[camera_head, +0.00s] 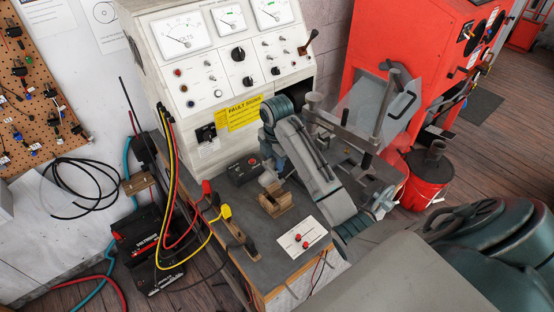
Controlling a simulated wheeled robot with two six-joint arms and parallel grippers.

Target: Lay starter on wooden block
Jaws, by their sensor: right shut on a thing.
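The wooden block (275,203) stands on the dark bench top, with a notch facing up. My right gripper (269,167) points down just behind and above it, at the end of my grey-green arm. It is shut on a small pale grey piece, seemingly the starter (268,179). The starter shows just behind the block's upper edge; whether it touches the block cannot be told. The fingers are small and partly hidden by my arm. My left gripper is not in view.
A black box with a red button (243,170) sits left of the gripper. A white plate with red terminals (302,237) lies in front. Red (206,187) and yellow (226,211) clamps lie at the bench's left edge. The test panel (235,70) rises behind.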

